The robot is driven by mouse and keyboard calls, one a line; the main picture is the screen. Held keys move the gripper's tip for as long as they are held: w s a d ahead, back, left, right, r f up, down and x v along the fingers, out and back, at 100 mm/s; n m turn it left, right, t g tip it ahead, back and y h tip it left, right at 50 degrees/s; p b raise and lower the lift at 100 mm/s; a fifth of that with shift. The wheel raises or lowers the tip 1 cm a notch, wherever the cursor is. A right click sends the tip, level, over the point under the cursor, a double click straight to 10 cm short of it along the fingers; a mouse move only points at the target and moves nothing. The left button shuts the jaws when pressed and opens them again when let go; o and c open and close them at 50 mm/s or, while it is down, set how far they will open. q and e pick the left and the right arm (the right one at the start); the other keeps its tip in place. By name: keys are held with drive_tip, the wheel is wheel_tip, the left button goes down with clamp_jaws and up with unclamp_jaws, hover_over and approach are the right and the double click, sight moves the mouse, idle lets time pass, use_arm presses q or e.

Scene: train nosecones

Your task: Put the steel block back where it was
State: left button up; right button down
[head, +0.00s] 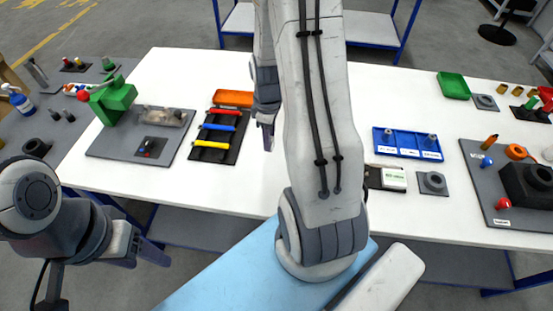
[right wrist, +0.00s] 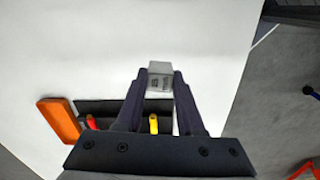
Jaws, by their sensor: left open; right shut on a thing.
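The steel block (right wrist: 160,80) is a small grey cube with dark markings on its side. In the right wrist view it sits between the fingertips of my right gripper (right wrist: 160,88), which is shut on it. In the head view my right gripper (head: 268,135) is over the white table, right of the orange tray, and I cannot make out the block there. My left gripper (head: 150,257) is open and empty, low at the left in front of the table edge. No marked spot for the block is clear to me.
A black holder with red, blue and yellow tools (head: 213,143) and an orange tray (head: 233,98) lie left of my right gripper. A grey mat with a green fixture (head: 113,97) is further left.

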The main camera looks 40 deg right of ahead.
drive_tip(key=s+d+r+n, duration=0.4)
drive_tip(key=s+d+n, duration=0.2)
drive_tip(key=s+d, duration=0.3)
drive_tip(key=w+a+f, duration=0.2)
drive_tip(key=w, duration=0.1)
drive_tip(key=w+a+f+p, duration=0.1)
drive_tip(key=w+a+f, duration=0.1)
drive_tip(key=w+f, duration=0.1)
drive_tip(key=w+a+f, duration=0.2)
drive_tip(key=w, duration=0.1)
drive_tip(key=shift+w+a+f+p, duration=0.2)
drive_tip(key=shift+a+p, duration=0.15)
wheel_tip(320, 180, down, 3)
drive_tip(key=shift+f+p, duration=0.1)
drive_tip(key=shift+p, duration=0.35)
drive_tip(key=shift+f, duration=0.35)
drive_tip(key=shift+f, duration=0.1)
drive_tip(key=c, duration=0.5)
unclamp_jaws()
